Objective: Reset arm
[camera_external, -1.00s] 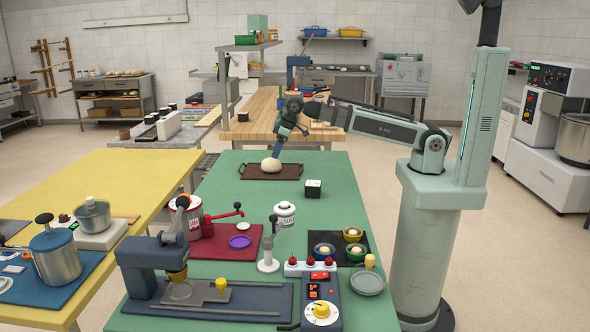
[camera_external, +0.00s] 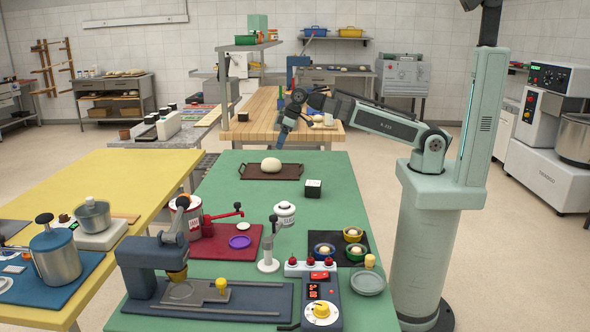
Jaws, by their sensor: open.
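My gripper (camera_external: 279,147) hangs above the far end of the green table (camera_external: 225,198), pointing down, with its jaws open and empty. It is small in this view and its fingertips are hard to make out. A pale dough ball (camera_external: 271,165) sits on a dark brown tray (camera_external: 253,175) just below and in front of the gripper. The gripper appears apart from the dough.
A wooden bench (camera_external: 262,118) stands behind.

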